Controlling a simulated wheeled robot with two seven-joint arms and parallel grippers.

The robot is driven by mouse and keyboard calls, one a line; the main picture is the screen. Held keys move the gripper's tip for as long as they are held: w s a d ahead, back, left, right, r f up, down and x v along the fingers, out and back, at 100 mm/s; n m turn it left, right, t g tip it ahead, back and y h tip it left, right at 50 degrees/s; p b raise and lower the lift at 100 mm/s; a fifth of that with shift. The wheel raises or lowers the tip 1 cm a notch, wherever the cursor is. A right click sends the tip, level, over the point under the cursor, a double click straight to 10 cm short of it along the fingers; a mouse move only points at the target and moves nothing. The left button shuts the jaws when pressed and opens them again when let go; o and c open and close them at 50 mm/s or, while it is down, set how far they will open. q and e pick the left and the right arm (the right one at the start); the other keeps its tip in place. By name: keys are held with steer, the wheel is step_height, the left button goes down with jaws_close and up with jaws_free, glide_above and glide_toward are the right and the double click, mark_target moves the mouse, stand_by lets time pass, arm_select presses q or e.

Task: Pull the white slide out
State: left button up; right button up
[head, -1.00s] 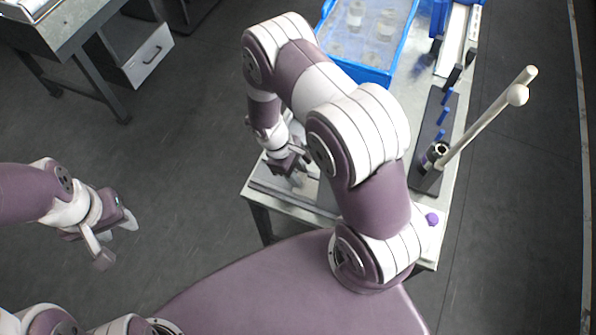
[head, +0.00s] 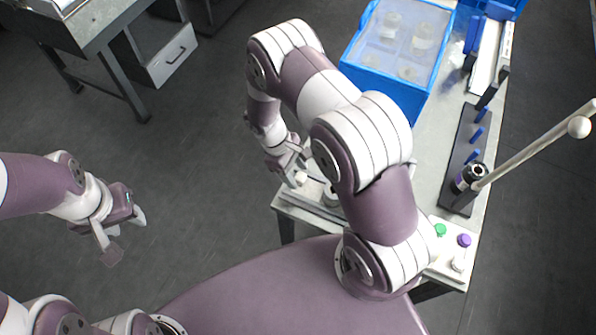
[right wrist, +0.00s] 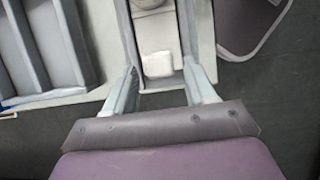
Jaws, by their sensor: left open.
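In the right wrist view, a small white block (right wrist: 157,65), which looks like the white slide, sits in a narrow grey channel (right wrist: 131,45). My right gripper (right wrist: 160,88) is open, with one finger on each side of the channel's near end. I cannot tell whether the fingers touch it. In the head view my right gripper (head: 298,172) is at the table's near left corner, with a small white piece at its tips. My arm hides part of the table there. My left gripper (head: 125,236) is open and empty over the floor, away from the table.
On the table (head: 427,130) stand a blue bin (head: 385,90) with clear jars and a dark rack (head: 462,150) with blue pegs. A long white rod (head: 535,145) leans out to the right. Green (head: 440,230) and purple (head: 464,240) caps lie near the front edge. A grey slotted tray (right wrist: 50,45) is left of the channel.

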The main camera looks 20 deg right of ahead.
steer(key=shift+s+d, duration=0.2)
steer(key=shift+r, duration=0.2)
steer(key=v, duration=1.2)
steer(key=shift+a, duration=0.15)
steer(key=shift+w+r, duration=0.1)
steer(key=shift+r, duration=0.05)
steer(key=shift+w, duration=0.1)
